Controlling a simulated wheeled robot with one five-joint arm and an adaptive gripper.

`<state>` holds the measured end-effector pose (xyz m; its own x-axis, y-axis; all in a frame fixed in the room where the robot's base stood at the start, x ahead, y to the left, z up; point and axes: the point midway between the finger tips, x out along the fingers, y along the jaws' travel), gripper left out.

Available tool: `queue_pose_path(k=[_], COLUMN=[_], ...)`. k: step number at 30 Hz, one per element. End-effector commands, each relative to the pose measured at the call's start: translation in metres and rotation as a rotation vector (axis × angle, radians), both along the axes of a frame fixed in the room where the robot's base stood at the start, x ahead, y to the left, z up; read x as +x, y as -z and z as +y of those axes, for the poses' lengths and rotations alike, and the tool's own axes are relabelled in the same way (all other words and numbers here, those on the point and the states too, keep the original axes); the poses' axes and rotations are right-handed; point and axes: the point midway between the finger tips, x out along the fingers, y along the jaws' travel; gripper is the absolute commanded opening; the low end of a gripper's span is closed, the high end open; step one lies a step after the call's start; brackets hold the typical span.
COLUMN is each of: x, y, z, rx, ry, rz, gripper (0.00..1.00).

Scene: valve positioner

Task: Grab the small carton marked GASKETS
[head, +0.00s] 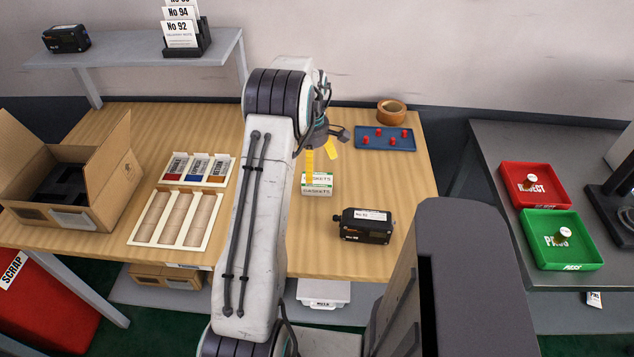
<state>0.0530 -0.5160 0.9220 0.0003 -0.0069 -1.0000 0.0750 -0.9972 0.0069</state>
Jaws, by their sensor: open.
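The small GASKETS carton (317,183), white with green bands and dark lettering, stands on the wooden table near its middle, just right of my arm. My gripper (321,163) is above and slightly behind the carton in the picture, with its yellow fingers apart and pointing down. One finger overlaps the carton's upper left area in the picture. I cannot tell whether it touches. Nothing shows between the fingers.
A black positioner (366,225) sits to the carton's right and nearer. A blue tray (372,145) with red pegs and a wooden ring (391,112) are behind right. A white sorting tray (149,233) and an open cardboard box (112,192) are left. Bare tabletop lies right of the carton.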

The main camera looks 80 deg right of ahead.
Motion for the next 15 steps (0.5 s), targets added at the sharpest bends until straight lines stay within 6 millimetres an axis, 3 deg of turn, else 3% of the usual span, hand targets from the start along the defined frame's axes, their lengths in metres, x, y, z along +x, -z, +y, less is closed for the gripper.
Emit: queue_pose_path(k=[5, 15], x=[-0.019, -0.018], y=[0.016, 0.043], z=[-0.003, -0.004], rx=[0.01, 0.011], ry=[-0.002, -0.004], rz=[0.0, 0.0], gripper=[0.94, 0.94])
